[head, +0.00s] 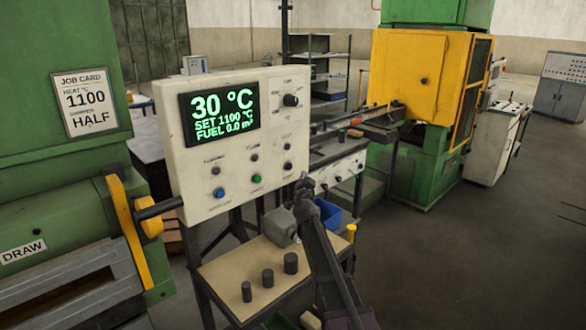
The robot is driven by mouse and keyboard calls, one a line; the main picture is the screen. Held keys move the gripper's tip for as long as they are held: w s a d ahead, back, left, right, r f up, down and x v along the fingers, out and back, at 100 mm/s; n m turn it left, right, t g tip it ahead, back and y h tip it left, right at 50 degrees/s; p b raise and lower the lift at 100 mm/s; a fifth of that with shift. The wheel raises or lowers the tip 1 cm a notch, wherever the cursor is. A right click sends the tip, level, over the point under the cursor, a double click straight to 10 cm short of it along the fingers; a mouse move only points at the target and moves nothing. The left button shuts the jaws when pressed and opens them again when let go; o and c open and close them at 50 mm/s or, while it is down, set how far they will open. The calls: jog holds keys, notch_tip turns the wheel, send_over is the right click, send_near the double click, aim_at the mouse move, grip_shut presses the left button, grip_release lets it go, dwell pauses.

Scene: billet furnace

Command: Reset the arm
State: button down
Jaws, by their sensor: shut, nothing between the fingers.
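My arm rises from the bottom of the head view, right of centre. My gripper (304,184) is at its upper end, small and dark, with its fingers shut and nothing held. It appears just beside the lower right edge of the cream control panel (180,125); I cannot tell whether it touches the panel. The panel's screen (218,115) reads 30 °C, SET 1100 °C and FUEL 0.0. A black knob (291,100) is at upper right. Below are small switches, a blue button (219,193) and a green button (256,179).
A small table (225,270) with several dark cylinders stands below the panel. A yellow lever (130,230) is on the green furnace (45,160) at left. A blue bin (329,214) is behind my arm. A yellow-green machine (415,75) stands behind. Floor at right (480,260) is clear.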

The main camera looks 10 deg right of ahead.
jog(key=s+a+f+n+g+y, duration=0.2)
jog(key=s+f+n+g, duration=0.1)
jog(key=s+f, duration=0.1)
jog(key=s+a+f+n+g+y, duration=0.2)
jog(key=s+f+g, duration=0.1)
jog(key=s, duration=0.4)
jog(key=s+a+f+n+g+y, duration=0.2)
jog(key=s+f+n+y, duration=0.1)
jog(key=s+f, duration=0.2)
jog(key=shift+s+a+f+n+g, duration=0.25)
jog(key=shift+s+f+n+g, duration=0.05)
jog(key=shift+s+f+g, duration=0.1)
jog(key=s+d+f+g+h, duration=0.1)
jog(key=s+d+f+g, duration=0.1)
jog(key=s, duration=0.7)
jog(key=s+d+f+g+h, duration=0.1)
jog(key=s+d+f+g, duration=0.1)
jog(key=s+g, duration=0.3)
jog(key=s+d+f+g+h, duration=0.2)
jog(key=s+d+f+g, duration=0.1)
jog(key=s, duration=0.9)
jog(key=shift+s+f+n+g, duration=0.3)
jog(key=shift+s+f, duration=0.1)
jog(key=shift+f, duration=0.35)
jog(key=shift+a, duration=0.1)
